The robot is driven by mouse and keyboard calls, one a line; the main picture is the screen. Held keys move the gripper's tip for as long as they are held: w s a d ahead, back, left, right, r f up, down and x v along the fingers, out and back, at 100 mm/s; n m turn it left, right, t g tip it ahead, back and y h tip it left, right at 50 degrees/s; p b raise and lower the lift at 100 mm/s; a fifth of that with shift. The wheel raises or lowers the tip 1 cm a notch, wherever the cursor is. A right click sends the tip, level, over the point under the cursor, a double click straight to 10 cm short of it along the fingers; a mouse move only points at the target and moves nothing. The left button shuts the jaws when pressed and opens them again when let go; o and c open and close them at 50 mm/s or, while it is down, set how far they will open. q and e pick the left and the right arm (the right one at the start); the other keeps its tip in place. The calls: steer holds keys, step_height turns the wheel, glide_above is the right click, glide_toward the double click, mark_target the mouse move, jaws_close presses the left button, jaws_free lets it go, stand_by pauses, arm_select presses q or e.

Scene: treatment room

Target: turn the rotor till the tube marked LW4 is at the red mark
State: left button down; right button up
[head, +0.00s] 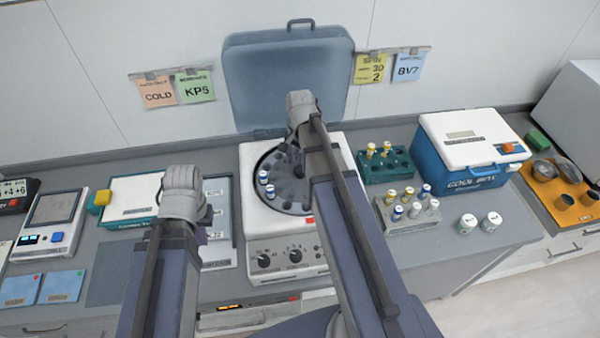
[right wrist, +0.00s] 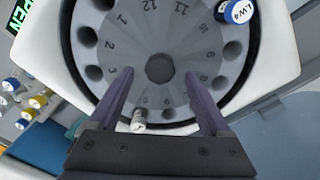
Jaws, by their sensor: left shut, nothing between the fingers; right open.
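The centrifuge rotor (head: 285,172) is a dark grey disc with numbered holes around a dark hub (right wrist: 160,68). The tube marked LW4 (right wrist: 236,14) has a blue cap and stands in a hole at the upper right of the right wrist view. Two blue-marked tubes show at the rotor's left side in the head view. A white tube (right wrist: 138,120) sits near the left finger in the right wrist view. The red mark (head: 309,220) is at the rotor's front right edge. My right gripper (right wrist: 160,75) is open above the rotor, fingers either side of the hub. My left gripper (head: 203,228) is shut and empty, left of the centrifuge.
The centrifuge lid (head: 285,75) stands open behind. A green rack (head: 386,170) and a grey rack (head: 400,220) with capped tubes stand right of it. The blue cool box (head: 470,150) is farther right. My right arm hides part of the rotor.

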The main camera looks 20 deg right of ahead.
mark_target(300, 179)
step_height(300, 179, down, 2)
steer(key=shift+f+b, duration=0.1)
steer(key=shift+b, duration=0.5)
jaws_close()
stand_by(0.5)
